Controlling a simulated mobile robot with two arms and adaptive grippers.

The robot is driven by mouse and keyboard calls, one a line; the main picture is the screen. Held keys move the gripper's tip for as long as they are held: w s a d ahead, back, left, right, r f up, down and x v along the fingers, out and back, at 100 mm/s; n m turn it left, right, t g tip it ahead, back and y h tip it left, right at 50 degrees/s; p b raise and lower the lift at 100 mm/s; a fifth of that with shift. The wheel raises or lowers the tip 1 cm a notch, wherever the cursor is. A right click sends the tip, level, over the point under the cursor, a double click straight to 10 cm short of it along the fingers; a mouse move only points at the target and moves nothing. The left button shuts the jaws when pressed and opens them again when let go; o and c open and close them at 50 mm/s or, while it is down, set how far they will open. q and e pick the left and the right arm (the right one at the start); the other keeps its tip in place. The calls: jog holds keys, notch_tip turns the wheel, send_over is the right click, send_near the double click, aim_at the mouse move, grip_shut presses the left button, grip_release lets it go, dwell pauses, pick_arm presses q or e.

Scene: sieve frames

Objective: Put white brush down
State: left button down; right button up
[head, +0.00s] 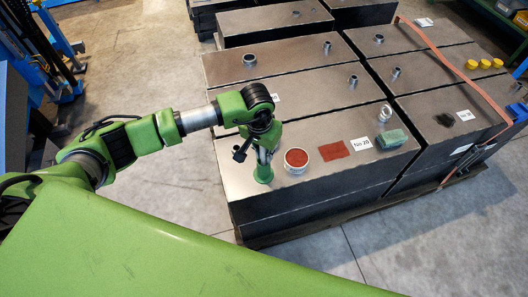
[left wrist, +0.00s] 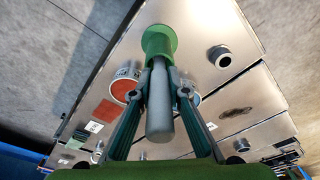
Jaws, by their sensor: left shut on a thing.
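My left gripper (head: 259,150) hangs over the near left part of the front metal box, and in the left wrist view (left wrist: 159,88) its two fingers are closed on the brush. The brush has a pale grey handle (left wrist: 160,115) and a green flared end (left wrist: 158,40). In the head view the green end (head: 263,173) points down at the box top, close to its left edge; I cannot tell whether it touches. The fingers hide part of the handle. My right gripper is not in view.
Right of the brush are a round red-filled dish (head: 296,160), a red sheet (head: 333,150), a "No 20" label (head: 361,144) and a green block (head: 392,139). A metal ring (head: 385,113) stands behind. Bare box top (head: 320,183) lies in front. An orange strap (head: 440,55) crosses the right boxes.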

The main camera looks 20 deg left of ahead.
pick_arm(q)
jog(key=shift+f, duration=0.15)
jog(key=c, duration=2)
grip_release()
jog(key=shift+o, duration=0.2)
jog(key=shift+r, duration=0.2)
notch_tip(320, 180, up, 12)
jog(key=s+b, duration=0.1)
jog(key=b, duration=0.1)
jog(key=shift+s+a+b, duration=0.15)
jog(key=shift+s+b, duration=0.15)
